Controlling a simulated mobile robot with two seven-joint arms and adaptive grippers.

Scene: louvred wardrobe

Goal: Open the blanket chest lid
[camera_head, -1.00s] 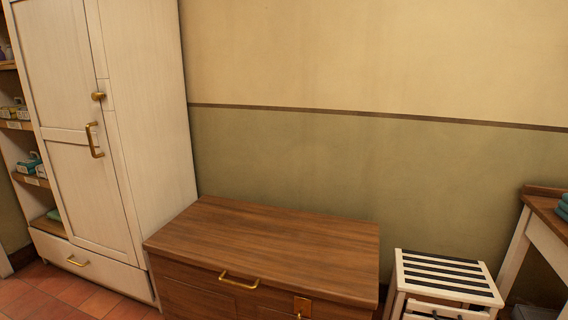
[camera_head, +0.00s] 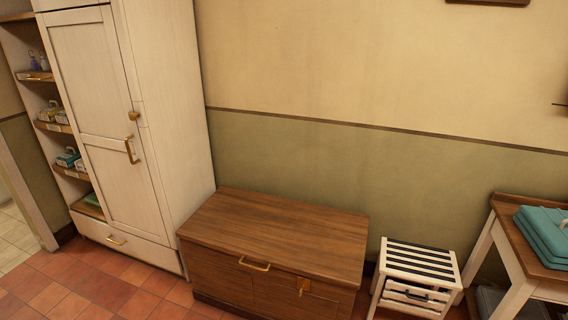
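The blanket chest (camera_head: 224,276) is brown wood and stands against the green lower wall. Its lid (camera_head: 280,232) is shut and bare. A brass bar handle (camera_head: 254,264) sits at the upper front of the chest, left of the middle. A brass lock plate or key (camera_head: 303,286) is to its right on the front. Neither of my grippers shows in this view.
A white wardrobe (camera_head: 105,130) with its door shut stands close on the left. A white stool with dark slats (camera_head: 418,262) stands close on the right. Tiled floor (camera_head: 100,285) is clear at front left.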

